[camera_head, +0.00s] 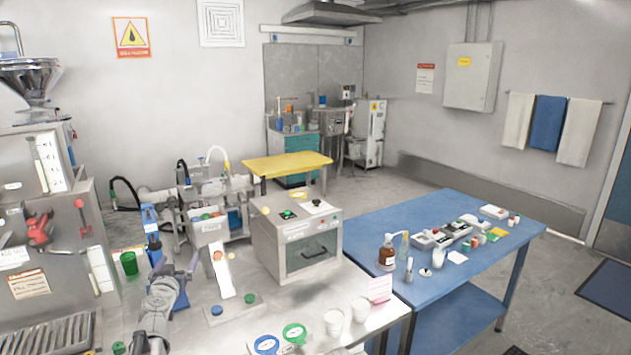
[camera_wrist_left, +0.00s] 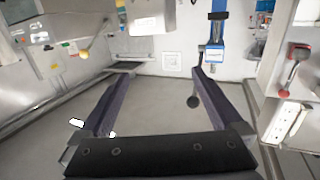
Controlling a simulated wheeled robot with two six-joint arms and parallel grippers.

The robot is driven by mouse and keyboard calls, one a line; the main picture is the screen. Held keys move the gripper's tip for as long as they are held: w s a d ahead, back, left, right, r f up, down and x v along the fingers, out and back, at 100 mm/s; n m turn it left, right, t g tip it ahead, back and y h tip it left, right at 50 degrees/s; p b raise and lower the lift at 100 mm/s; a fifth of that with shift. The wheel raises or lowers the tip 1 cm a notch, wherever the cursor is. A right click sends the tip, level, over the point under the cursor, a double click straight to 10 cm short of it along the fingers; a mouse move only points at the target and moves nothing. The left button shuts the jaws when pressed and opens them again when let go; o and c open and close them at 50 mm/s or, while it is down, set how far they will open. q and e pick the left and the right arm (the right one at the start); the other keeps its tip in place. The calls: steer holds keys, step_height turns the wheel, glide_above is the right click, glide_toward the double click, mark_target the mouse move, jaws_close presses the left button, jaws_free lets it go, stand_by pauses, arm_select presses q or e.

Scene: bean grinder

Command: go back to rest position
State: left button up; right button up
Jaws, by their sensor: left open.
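My left gripper (camera_head: 177,270) is at the lower left of the head view, above the grey counter (camera_head: 205,335). It points away from me, toward the back of the counter. In the left wrist view, my left gripper (camera_wrist_left: 157,88) shows two dark fingers spread wide apart, with nothing between them. The grinder (camera_head: 28,165), with a metal hopper (camera_head: 30,82) on top, stands to its left and is apart from it. My right gripper is in neither view.
A metal box (camera_head: 297,240) with a dark handle stands right of my left gripper. Blue (camera_head: 266,345) and green (camera_head: 294,333) rings and white cups (camera_head: 334,322) are near the counter's front. A blue table (camera_head: 370,225) with small items is at right.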

arm_select(q)
steer(key=s+d+f+m+g+h, duration=0.2)
steer(key=s+d+f+g+h, duration=0.25)
steer(key=d, duration=0.65)
steer(key=s+d+f+m+g+h, duration=0.25)
steer(key=s+d+f, duration=0.35)
steer(key=d+f, duration=0.3)
steer(key=s+d+f+n+g+y+b, duration=0.15)
steer(key=s+f+g, duration=0.3)
steer(key=s, duration=0.45)
steer(key=s+d+f+n+g+y, duration=0.1)
steer(key=s+f+g+y, duration=0.3)
steer(key=s, duration=0.6)
steer(key=s+d+f+m+g+b, duration=0.1)
steer(key=s+d+f+b, duration=0.15)
steer(key=f+b, duration=0.45)
steer(key=s+d+f+m+b, duration=0.1)
steer(key=d+f+m+b, duration=0.1)
steer(key=d+f+b, duration=0.35)
steer(key=s+d+f+m+g+b, duration=0.1)
steer(key=s+d+f+b, duration=0.1)
steer(key=f+b, duration=0.6)
step_height(320, 180, up, 18)
steer(key=p, duration=1.7)
steer(key=shift+w+d+p, duration=0.2)
steer(key=shift+d+p, duration=0.05)
steer(key=shift+p, duration=0.05)
